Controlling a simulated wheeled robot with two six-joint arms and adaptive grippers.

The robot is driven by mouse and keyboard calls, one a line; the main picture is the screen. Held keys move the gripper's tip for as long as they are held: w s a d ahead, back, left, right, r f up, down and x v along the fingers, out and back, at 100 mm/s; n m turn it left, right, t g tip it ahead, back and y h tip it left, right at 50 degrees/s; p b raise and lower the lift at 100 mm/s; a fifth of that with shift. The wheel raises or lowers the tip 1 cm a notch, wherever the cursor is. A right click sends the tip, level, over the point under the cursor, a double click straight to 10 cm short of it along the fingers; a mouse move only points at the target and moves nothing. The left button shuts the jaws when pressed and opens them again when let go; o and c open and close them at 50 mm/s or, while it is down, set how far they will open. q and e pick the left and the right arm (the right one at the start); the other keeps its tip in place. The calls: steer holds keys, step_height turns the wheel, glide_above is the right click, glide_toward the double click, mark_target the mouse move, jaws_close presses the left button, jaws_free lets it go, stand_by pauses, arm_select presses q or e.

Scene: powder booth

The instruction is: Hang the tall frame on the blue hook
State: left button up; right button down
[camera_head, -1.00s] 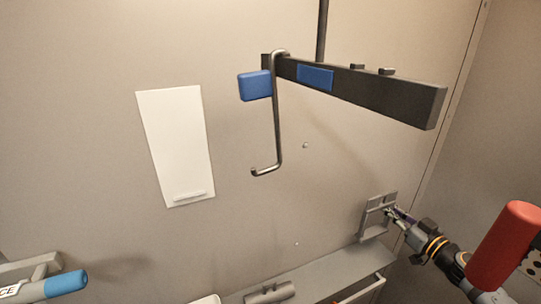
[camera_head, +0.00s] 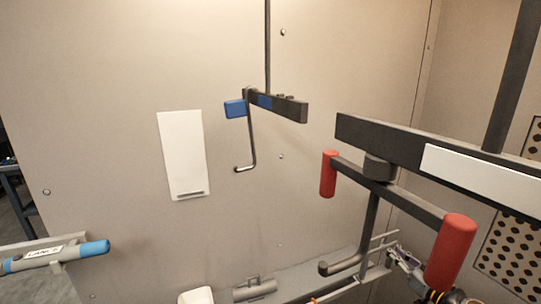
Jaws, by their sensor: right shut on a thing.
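The blue hook (camera_head: 251,140) hangs from a dark rail, with a blue block (camera_head: 235,108) beside its top and a blue patch on the rail. Its lower end curls to the left and is empty. My right gripper (camera_head: 400,258) is at the lower right, shut on a thin grey frame (camera_head: 386,243), well below and right of the blue hook. The frame is partly hidden behind a nearer dark hook, so its full outline does not show. My left gripper is not in view.
A dark hook (camera_head: 371,225) with red handles (camera_head: 328,174) hangs from a nearer rail (camera_head: 385,135), in front of my right gripper. A blue-tipped lance (camera_head: 55,254) sits in a holder at left. A white panel (camera_head: 183,155) is on the wall. A ledge runs below.

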steer(key=a, duration=0.1)
steer(key=a+f, duration=0.2)
steer(key=a, duration=0.1)
steer(key=shift+s+f, duration=0.25)
steer(key=s+a+f, duration=0.5)
steer(key=s+f, duration=0.5)
steer(key=s, duration=0.2)
steer(key=a+m+t+h, duration=0.1)
steer(key=a+m+h, duration=0.3)
steer(key=a+h, duration=0.2)
steer(key=shift+a, duration=0.7)
